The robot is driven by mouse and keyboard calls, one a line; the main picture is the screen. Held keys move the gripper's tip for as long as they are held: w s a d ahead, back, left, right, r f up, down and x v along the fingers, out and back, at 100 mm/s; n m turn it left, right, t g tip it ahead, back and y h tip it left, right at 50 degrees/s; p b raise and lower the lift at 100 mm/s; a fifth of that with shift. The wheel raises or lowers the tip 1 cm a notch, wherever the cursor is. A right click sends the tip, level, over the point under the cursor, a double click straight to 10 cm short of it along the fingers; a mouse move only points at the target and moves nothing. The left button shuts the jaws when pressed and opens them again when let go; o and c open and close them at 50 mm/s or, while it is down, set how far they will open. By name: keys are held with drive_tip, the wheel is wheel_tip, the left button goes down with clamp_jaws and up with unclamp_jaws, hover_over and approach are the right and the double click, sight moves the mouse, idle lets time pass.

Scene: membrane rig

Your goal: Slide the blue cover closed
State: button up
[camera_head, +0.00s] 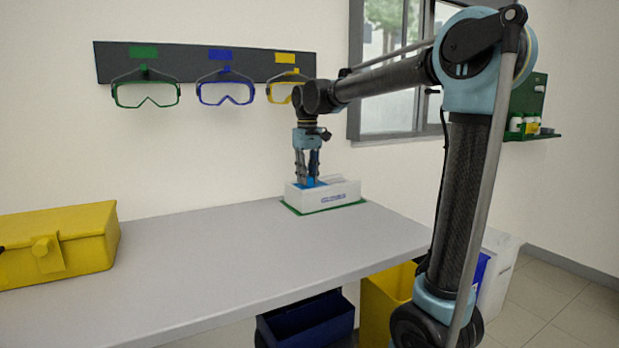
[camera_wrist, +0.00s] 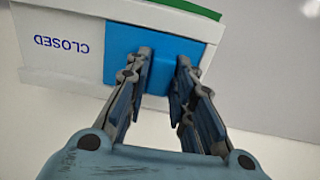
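The white box (camera_head: 345,195) sits on a green-edged base at the far right of the grey table. In the wrist view its white top (camera_wrist: 60,45) carries the word "CLOSED", upside down, to the left of the blue cover (camera_wrist: 122,48). The cover is a flat blue panel; part of it is hidden behind my fingers. It also shows in the head view as a small blue patch (camera_head: 309,183). My gripper (camera_wrist: 165,65) points down at the cover, fingers apart, with blue surface visible between them. I cannot tell whether the fingertips touch it.
The grey table (camera_head: 220,255) is clear between the box and a yellow toolbox (camera_head: 60,245) at left. Goggles hang on a dark wall rack (camera_head: 200,62) behind. A dark blue bin (camera_head: 310,320) and a yellow bin (camera_head: 385,295) stand below the table edge.

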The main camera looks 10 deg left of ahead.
drive_tip(key=shift+o, duration=0.8)
